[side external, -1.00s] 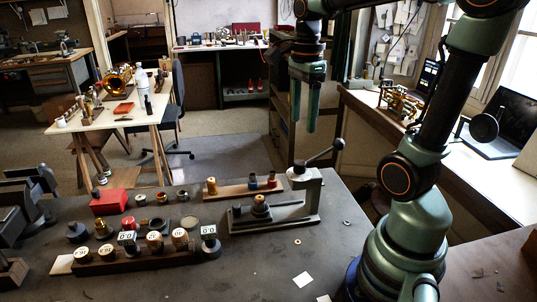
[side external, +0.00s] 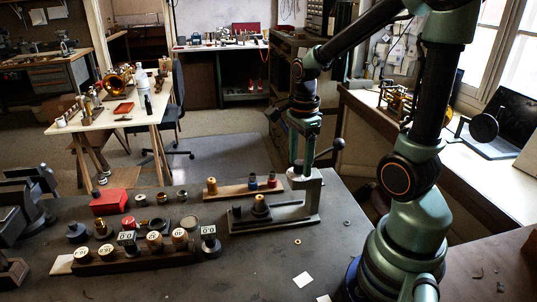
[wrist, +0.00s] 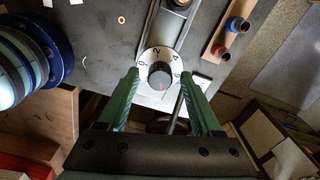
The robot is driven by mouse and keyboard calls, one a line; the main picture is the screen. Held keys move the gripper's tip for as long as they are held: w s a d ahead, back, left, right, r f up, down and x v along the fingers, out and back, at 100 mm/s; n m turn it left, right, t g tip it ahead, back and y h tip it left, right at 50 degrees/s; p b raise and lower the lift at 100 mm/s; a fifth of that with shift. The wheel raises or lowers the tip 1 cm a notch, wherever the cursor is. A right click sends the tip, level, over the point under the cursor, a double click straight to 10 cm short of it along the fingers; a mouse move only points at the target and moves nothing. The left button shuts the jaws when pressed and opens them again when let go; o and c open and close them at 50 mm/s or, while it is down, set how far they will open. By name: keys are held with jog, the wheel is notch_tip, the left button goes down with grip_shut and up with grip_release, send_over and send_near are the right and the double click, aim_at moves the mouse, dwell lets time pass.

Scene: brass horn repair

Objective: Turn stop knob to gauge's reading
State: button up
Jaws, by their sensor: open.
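The stop knob (wrist: 160,75) is a dark round knob with a small red mark, on a white numbered dial (wrist: 146,60) in the wrist view. The red mark points toward the bottom of that view. My gripper (wrist: 160,73) is open, one finger on each side of the dial; I cannot tell whether they touch it. In the side view my gripper (side external: 303,168) points down over the top of the grey fixture (side external: 305,200), and its knob is hidden there. Several numbered round and square pieces (side external: 154,241) sit in a dark rack; I cannot tell which, if any, is the gauge.
A lever with a black ball (side external: 338,144) rises beside the fixture. A wooden strip (side external: 236,190) with small coloured parts lies behind it. A red box (side external: 109,202) and several small parts stand left.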

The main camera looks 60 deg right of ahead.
grip_shut()
jog(key=shift+n, duration=0.3)
jog(key=n, duration=0.5)
jog(key=shift+n, duration=0.3)
jog(key=n, duration=0.5)
jog(key=shift+r, duration=0.1)
jog(key=n, duration=0.6)
jog(key=shift+n, duration=0.3)
jog(key=n, duration=0.6)
